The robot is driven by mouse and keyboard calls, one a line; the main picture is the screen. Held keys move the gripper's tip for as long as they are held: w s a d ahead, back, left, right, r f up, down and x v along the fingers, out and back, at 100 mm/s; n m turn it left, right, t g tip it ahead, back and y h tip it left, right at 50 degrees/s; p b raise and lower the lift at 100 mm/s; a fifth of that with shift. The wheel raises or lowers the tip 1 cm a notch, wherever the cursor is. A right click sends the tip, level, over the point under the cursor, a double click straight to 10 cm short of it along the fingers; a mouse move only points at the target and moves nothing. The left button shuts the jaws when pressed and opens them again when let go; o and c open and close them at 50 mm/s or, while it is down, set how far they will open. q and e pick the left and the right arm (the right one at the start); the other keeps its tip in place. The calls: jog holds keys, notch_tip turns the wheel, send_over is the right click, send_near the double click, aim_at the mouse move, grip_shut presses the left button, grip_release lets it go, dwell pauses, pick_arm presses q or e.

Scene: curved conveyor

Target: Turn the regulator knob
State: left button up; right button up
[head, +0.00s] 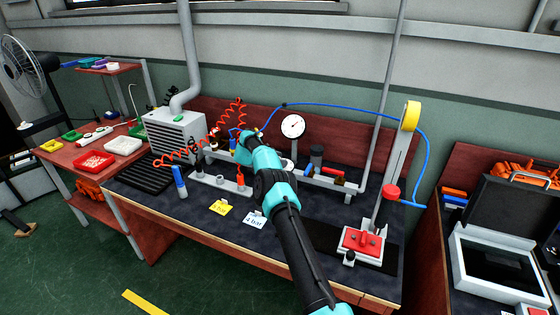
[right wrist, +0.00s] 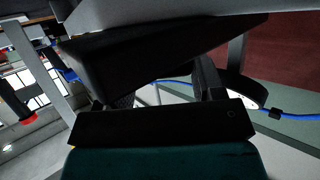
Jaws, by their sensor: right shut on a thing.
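My right gripper (head: 243,138) reaches over the bench to the pipework left of the round white pressure gauge (head: 293,126). My teal and black wrist hides most of the regulator and the knob in the head view. In the right wrist view the dark fingers of my right gripper (right wrist: 150,85) fill the middle, shut on what appears to be the regulator knob; only a dark ribbed bit shows between them. The gauge's dark rim (right wrist: 238,90) shows edge-on at the right there. My left gripper is in neither view.
A red coiled hose (head: 215,125) and a blue hose (head: 340,108) run close to my gripper. A yellow card (head: 220,207) and a white card (head: 255,220) lie at the front. A red-topped fixture (head: 362,242) stands at the right, beside a grey post.

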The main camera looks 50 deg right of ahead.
dwell(0.3)
jog(key=o, duration=0.9)
notch_tip(320, 180, up, 4)
jog(key=shift+f, duration=0.2)
jog(key=s+a, duration=0.3)
jog(key=a, duration=0.1)
jog(key=s+a+r, duration=0.1)
jog(key=s+a, duration=0.6)
jog(key=a, duration=0.1)
jog(key=shift+s+r, duration=0.25)
jog(key=shift+s, duration=0.1)
dwell(0.3)
